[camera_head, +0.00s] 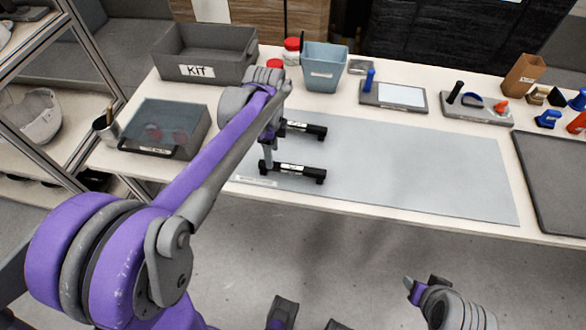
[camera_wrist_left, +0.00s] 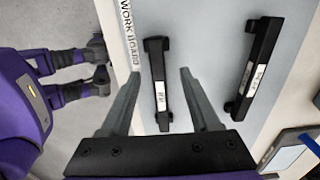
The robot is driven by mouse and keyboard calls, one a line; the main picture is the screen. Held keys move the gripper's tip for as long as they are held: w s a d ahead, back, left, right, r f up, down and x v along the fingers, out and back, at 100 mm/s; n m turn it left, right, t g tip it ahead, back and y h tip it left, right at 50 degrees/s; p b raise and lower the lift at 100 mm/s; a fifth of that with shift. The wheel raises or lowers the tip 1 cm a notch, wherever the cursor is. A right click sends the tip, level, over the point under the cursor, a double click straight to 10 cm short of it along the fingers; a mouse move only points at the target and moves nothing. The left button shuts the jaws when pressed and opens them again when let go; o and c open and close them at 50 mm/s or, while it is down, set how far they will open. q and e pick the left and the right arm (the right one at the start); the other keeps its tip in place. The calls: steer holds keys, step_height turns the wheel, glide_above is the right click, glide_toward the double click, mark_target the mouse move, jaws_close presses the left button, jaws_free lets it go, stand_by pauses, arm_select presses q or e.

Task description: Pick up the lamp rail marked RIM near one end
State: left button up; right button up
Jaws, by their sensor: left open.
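Two black lamp rails lie roughly parallel on the grey work mat. The nearer rail (camera_head: 305,171) also shows in the left wrist view (camera_wrist_left: 155,60), with a small white label that seems to read RIM. The farther rail (camera_head: 312,130), at the right in the left wrist view (camera_wrist_left: 262,45), has white labels too small to read surely. My left gripper (camera_wrist_left: 164,76) is open and empty, its fingers on either side of the nearer rail, toward one end. In the head view my left gripper (camera_head: 268,158) is partly hidden by its arm. My right arm (camera_head: 440,300) shows at the bottom; its jaws are unclear.
A KIT bin (camera_head: 205,52), a lidded grey box (camera_head: 165,128) and a blue bin (camera_head: 323,68) stand around the mat's left and back. A tablet-like tray (camera_head: 394,96) and a tool holder (camera_head: 478,107) stand behind. The mat's right part (camera_head: 430,165) is clear.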

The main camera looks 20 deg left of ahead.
mark_target(292, 171)
arm_select(q)
steer(key=shift+s+f, duration=0.15)
steer(key=shift+f, duration=2.65)
jaws_close()
